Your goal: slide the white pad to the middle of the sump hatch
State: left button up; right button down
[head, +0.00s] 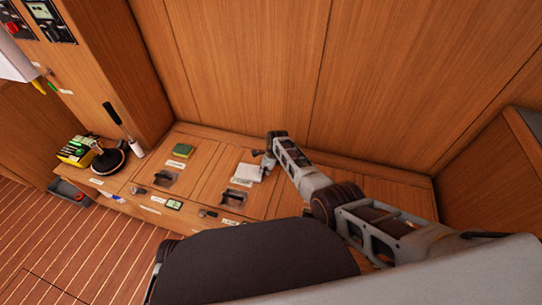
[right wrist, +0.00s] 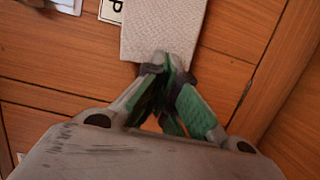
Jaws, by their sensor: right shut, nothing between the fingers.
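The white pad (head: 247,173) lies flat on a wooden hatch panel (head: 212,184) in the bench top, behind a small white label and a recessed handle. In the right wrist view the pad (right wrist: 163,28) reaches out of the top of the frame, beside a label (right wrist: 111,10) of which only a "P" is readable. My right gripper (head: 264,158) is at the pad's far right side in the head view. Its closed tips (right wrist: 166,62) are at the pad's near edge in the wrist view; whether they touch cannot be told. My left gripper is not in view.
A green pad (head: 182,150) lies on the neighbouring panel, left of the white pad, with another recessed handle (head: 166,178) in front. A dark round-based object (head: 108,160) and a yellow-green box (head: 76,151) stand farther left. Wooden walls rise behind the bench.

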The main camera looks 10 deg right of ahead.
jog(key=w+v, duration=0.1)
jog(key=v, duration=1)
jog(key=shift+s, duration=0.4)
dwell(0.3)
dwell(0.4)
